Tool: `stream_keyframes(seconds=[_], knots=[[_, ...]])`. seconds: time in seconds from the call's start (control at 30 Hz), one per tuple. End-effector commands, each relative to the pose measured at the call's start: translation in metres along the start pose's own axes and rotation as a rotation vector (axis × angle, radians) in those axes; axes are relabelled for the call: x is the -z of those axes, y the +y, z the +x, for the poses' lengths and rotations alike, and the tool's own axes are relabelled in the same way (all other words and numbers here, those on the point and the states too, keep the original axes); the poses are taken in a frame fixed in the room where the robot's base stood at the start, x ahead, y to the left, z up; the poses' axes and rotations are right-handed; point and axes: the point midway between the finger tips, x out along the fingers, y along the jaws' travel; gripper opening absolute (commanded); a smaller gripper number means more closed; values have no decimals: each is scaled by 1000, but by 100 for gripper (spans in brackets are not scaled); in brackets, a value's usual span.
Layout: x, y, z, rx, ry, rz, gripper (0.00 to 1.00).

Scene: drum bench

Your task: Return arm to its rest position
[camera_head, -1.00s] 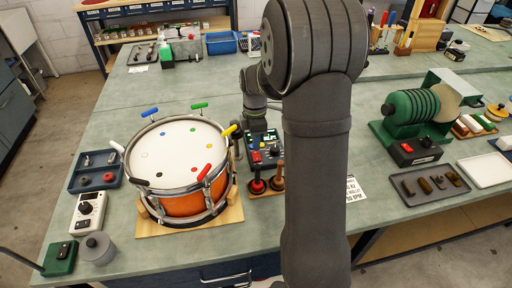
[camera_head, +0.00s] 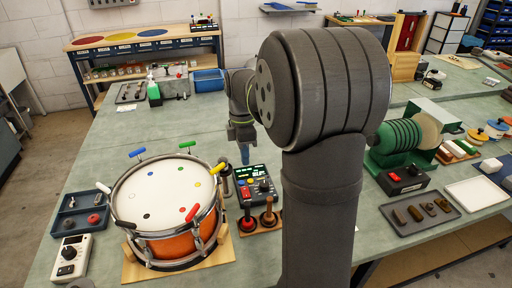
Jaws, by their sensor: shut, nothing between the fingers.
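My arm rises through the middle of the camera_head view, its large grey elbow in front. The forearm runs behind it, with the wrist hanging down left of the elbow. My gripper (camera_head: 245,156) points down behind the small control box (camera_head: 254,184), looking narrow and shut, with nothing seen in it. The elbow hides part of the forearm and bench. The drum (camera_head: 167,205), with a white head and orange shell, stands on a wooden base left of the gripper. Coloured key handles stand around its rim, among them a yellow one (camera_head: 219,167) and a red one (camera_head: 192,213).
Two knobbed handles (camera_head: 258,219) stand in front of the control box. A dark parts tray (camera_head: 80,215) and white meter (camera_head: 70,258) lie left of the drum. A green machine (camera_head: 398,143) and grey tray (camera_head: 420,213) are at right. The bench behind the drum is largely clear.

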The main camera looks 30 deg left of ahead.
Motion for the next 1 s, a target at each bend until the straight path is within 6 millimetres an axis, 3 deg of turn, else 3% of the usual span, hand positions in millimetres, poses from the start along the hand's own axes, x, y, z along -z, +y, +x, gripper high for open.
stream_keyframes(seconds=[0.27,0.7,0.8,1.0], knots=[[0,4,17,4,0,0,0],[0,21,92,3,0,0,0],[0,22,64,-6,0,0,0],[0,21,33,-3,0,0,0]])
